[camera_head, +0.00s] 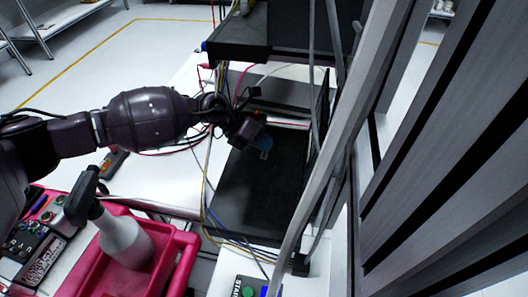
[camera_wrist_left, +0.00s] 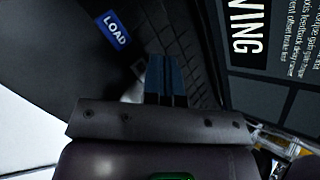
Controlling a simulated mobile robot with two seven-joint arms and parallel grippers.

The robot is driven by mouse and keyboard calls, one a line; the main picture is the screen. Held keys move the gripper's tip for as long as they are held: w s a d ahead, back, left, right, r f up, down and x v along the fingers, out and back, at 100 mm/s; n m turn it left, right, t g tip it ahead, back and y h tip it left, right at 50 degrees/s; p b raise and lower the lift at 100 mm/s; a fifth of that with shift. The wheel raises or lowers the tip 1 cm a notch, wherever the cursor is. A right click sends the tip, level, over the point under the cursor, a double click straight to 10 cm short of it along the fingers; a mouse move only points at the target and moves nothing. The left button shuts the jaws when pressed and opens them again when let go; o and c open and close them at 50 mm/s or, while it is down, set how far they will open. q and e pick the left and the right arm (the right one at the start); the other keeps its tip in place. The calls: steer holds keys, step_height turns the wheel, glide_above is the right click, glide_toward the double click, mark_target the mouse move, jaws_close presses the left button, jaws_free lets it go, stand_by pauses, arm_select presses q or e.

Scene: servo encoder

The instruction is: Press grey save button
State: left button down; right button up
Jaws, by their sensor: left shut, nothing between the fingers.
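My left gripper (camera_head: 264,146) reaches in from the left over a flat black panel (camera_head: 250,195) in the head view. In the left wrist view its two blue fingers (camera_wrist_left: 166,62) are shut side by side with nothing between them. They point at a dark, ribbed surface. A blue button or label reading LOAD (camera_wrist_left: 115,29) is ahead and to the left of the fingertips. I cannot make out a grey save button; a small pale patch beside the fingers is too dim to identify. Whether the fingertips touch anything cannot be told. My right gripper is not in view.
A dark panel with white text (camera_wrist_left: 262,45) stands at the right in the wrist view. In the head view, a pink bin (camera_head: 185,262) holds a spray bottle (camera_head: 122,238). Loose cables cross the white table (camera_head: 150,185). Grey posts (camera_head: 330,160) stand close on the right.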

arm_select(q)
steer(key=shift+r, duration=0.1)
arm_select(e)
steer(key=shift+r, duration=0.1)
arm_select(q)
step_height(320, 180, up, 6)
steer(key=p, duration=0.3)
steer(key=shift+p, duration=0.3)
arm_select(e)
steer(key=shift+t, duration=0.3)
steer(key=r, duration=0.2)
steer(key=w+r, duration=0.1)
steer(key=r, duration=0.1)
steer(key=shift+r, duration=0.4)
